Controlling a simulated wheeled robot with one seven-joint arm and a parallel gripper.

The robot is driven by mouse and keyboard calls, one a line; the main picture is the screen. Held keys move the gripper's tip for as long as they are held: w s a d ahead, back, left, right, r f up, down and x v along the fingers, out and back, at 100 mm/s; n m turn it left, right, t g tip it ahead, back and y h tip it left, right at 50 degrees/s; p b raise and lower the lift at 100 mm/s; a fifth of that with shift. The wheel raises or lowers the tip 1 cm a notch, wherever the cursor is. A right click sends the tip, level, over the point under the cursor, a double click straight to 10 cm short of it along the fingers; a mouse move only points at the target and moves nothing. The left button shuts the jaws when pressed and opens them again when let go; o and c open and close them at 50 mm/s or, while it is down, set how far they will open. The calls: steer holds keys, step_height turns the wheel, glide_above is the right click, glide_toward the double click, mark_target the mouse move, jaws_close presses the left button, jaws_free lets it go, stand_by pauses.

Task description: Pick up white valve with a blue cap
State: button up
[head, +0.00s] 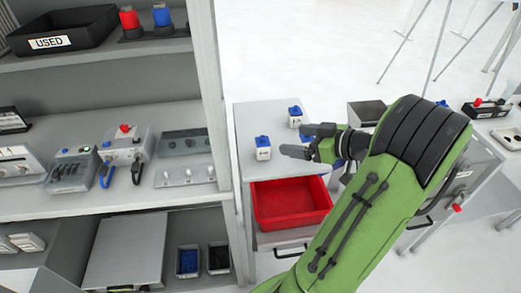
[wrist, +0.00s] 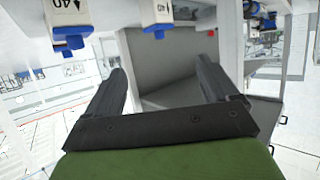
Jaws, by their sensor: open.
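A white valve with a blue cap (head: 263,150) stands upright near the front of the grey cabinet top. A second white valve with a blue cap (head: 295,117) stands behind it to the right. A bit of blue, partly hidden by my gripper, shows between them and the arm. My gripper (head: 294,141) is open and empty, reaching in from the right, close to the front valve. In the wrist view, my gripper's fingers (wrist: 161,70) are spread with nothing between them. Two white valves, one at left (wrist: 66,14) and one near the middle (wrist: 156,12), show upside down at the top edge.
A red bin (head: 290,203) sits in the cabinet below the top. A shelf unit with a post (head: 208,80) stands to the left, holding a black USED tray (head: 62,32) and several devices. A dark open box (head: 366,112) lies behind my arm.

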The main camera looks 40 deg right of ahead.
mark_target(264, 138)
steer(key=x, duration=0.8)
steer(key=b+x, duration=0.1)
steer(key=x, duration=0.3)
steer(key=shift+w+a+f, duration=0.1)
steer(key=shift+w+f, duration=0.05)
steer(key=shift+f, duration=0.25)
steer(key=c, duration=1.1)
step_height(264, 138, up, 10)
steer(key=p, duration=0.2)
steer(key=shift+p, duration=0.35)
steer(key=shift+c, duration=0.2)
